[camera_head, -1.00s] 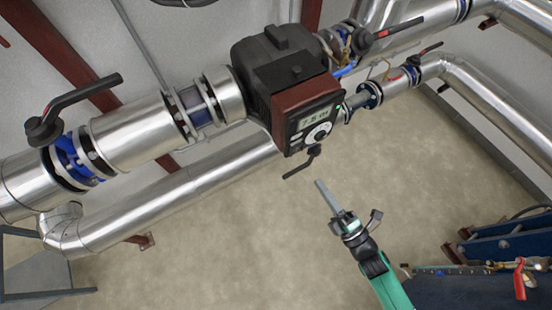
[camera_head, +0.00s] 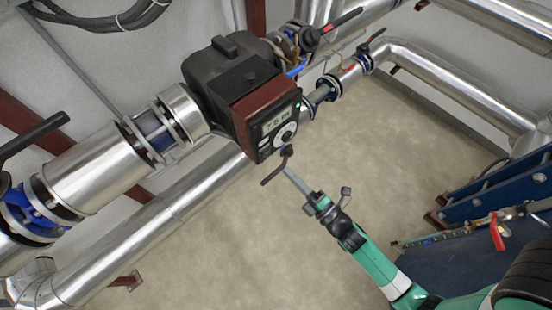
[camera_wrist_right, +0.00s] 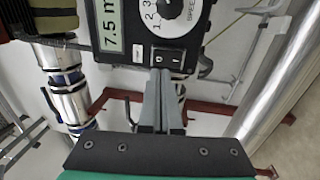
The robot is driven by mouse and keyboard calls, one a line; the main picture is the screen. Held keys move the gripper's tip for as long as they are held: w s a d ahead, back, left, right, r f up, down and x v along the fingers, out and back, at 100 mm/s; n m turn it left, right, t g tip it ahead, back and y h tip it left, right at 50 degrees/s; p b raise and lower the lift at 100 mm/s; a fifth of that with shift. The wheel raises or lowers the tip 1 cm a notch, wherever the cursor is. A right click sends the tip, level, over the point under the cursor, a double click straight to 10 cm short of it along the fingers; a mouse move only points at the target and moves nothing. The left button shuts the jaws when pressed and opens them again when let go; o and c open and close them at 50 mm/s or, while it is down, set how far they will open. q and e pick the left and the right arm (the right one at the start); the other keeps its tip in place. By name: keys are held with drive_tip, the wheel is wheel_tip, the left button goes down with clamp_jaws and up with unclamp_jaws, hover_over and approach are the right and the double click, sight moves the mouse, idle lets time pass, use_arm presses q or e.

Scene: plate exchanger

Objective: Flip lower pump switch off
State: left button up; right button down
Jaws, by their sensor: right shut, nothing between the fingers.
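The pump (camera_head: 240,90) is a dark box with a reddish-brown side and a black control panel (camera_head: 275,130) showing a 7.5 reading and a small green light. In the right wrist view, a black rocker switch (camera_wrist_right: 168,57) with two marks sits on the panel under the round speed dial (camera_wrist_right: 172,15). My right gripper (camera_head: 287,170) is shut and empty, its fingertips close to the lower edge of the panel. In the wrist view the fingertips (camera_wrist_right: 163,73) are just below the switch; I cannot tell whether they touch it. My left gripper is not in view.
Silver pipes (camera_head: 170,215) run on both sides of the pump, with valve levers at upper right (camera_head: 340,20) and far left (camera_head: 30,135). The floor (camera_head: 250,240) below is open.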

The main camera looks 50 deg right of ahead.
sight(268, 152)
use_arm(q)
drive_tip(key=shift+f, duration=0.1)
use_arm(e)
drive_tip(key=w, duration=0.6)
drive_tip(key=shift+w+d+r, duration=0.2)
drive_tip(key=shift+d+r, duration=0.15)
drive_tip(key=shift+r, duration=0.05)
drive_tip(key=shift+w+r, duration=0.1)
drive_tip(key=shift+w, duration=0.1)
drive_tip(key=shift+s, duration=0.1)
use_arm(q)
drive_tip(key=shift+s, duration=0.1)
use_arm(e)
drive_tip(key=shift+s+r, duration=0.1)
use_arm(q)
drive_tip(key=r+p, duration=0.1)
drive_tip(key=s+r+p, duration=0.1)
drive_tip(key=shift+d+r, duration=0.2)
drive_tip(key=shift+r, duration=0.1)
use_arm(e)
drive_tip(key=s+a+r, duration=0.1)
drive_tip(key=s, duration=1.2)
drive_tip(key=shift+s+a+r, duration=0.2)
drive_tip(key=shift+s+a, duration=0.05)
drive_tip(key=shift+s, duration=0.05)
